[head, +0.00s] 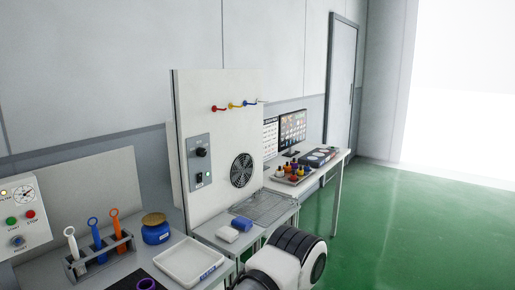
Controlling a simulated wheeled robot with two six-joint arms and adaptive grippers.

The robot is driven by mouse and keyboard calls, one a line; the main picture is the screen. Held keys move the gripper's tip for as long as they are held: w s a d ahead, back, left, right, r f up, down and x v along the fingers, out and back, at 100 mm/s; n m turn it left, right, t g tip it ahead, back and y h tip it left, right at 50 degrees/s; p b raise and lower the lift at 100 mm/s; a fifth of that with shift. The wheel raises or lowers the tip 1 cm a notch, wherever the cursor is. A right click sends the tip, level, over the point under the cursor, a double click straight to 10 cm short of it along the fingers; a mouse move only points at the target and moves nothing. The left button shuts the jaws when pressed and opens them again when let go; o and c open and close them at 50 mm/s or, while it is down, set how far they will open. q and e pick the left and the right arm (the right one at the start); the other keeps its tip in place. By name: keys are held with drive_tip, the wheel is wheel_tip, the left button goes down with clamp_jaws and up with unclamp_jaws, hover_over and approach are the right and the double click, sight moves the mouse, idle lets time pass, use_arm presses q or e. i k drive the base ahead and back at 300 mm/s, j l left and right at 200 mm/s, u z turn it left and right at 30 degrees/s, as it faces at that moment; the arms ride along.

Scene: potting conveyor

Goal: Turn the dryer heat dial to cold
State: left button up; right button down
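A black round dial (201,152) sits on a grey control plate (199,163) on an upright white panel (222,120). It looks like the dryer heat dial, but its pointer and marks are too small to read. Below it on the plate is a dark switch (199,180) with a small green light beside it. A round black fan grille (242,170) is set in the panel to the right of the plate. Neither gripper shows; only part of my own arm is at the bottom, apart from the dial in the picture.
Below the panel is a mesh rack (265,207) with a white and a blue block in front. The left bench holds a white tray (190,262), a blue jar (155,230) and a tool holder (99,257). Green floor (420,220) is clear at right.

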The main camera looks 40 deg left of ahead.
sight(201, 152)
drive_tip(key=i+u, duration=0.3)
drive_tip(key=i+l+u, duration=0.3)
drive_tip(key=i, duration=0.2)
drive_tip(key=i+l+u, duration=0.2)
drive_tip(key=i+u, duration=0.15)
